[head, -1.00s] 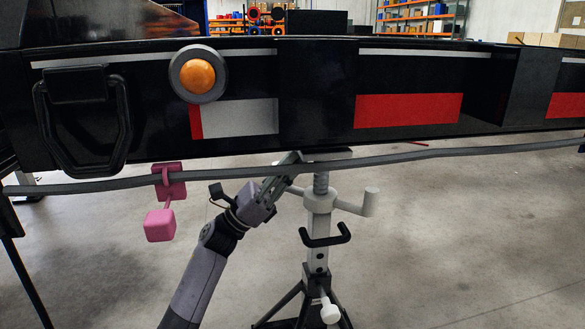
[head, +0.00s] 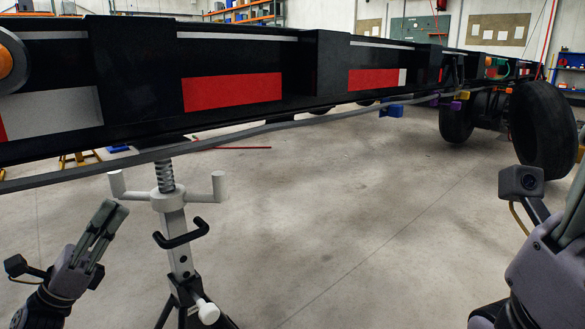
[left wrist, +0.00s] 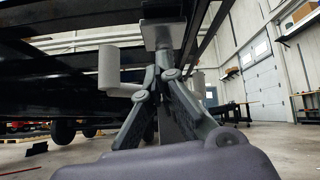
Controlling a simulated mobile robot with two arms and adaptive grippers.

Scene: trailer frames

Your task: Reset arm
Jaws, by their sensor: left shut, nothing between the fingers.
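My left gripper (head: 110,212) is shut and empty, pointing up, at the lower left of the head view. It is apart from the jack stand (head: 178,235), to its left in the picture. In the left wrist view the closed fingers (left wrist: 163,62) appear in front of the stand, whose white handle (left wrist: 108,70) shows to their left. My right arm enters at the right edge of the head view; its gripper (head: 575,205) is partly cut off by the edge, and its opening cannot be made out.
The black trailer frame (head: 145,80) with red and white markings runs across the top above the stand. A grey hose (head: 240,131) runs along its underside. Wheels (head: 541,128) stand at the far right. The concrete floor (head: 350,220) between the stand and my right arm is clear.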

